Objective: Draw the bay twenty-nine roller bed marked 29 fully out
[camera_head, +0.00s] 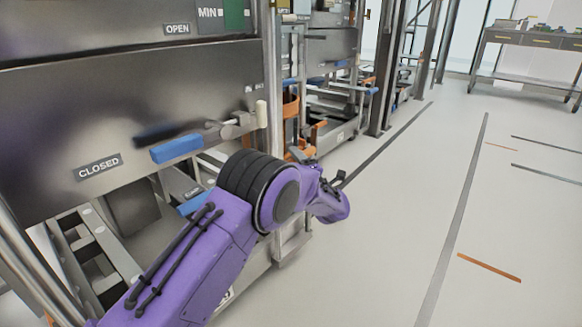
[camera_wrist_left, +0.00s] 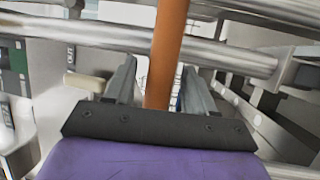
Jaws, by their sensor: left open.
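My left gripper (camera_head: 322,172) is beside the steel bay frame in the head view, its fingers partly hidden by my purple arm. In the left wrist view my left gripper (camera_wrist_left: 160,80) is open, and an orange bar (camera_wrist_left: 168,45) runs between its two grey fingers with gaps on both sides. I cannot tell what the bar belongs to. A roller bed (camera_head: 95,250) with dark slots and pale rails shows low at the left in the head view, partly behind my arm. My right gripper is not in view.
A grey panel labelled CLOSED (camera_head: 99,167) and a blue-ended lever (camera_head: 176,148) stand above the bed. More bays line the back, with a steel post (camera_head: 385,75). A workbench (camera_head: 530,42) is far right. The floor (camera_head: 400,230) right of my arm is clear.

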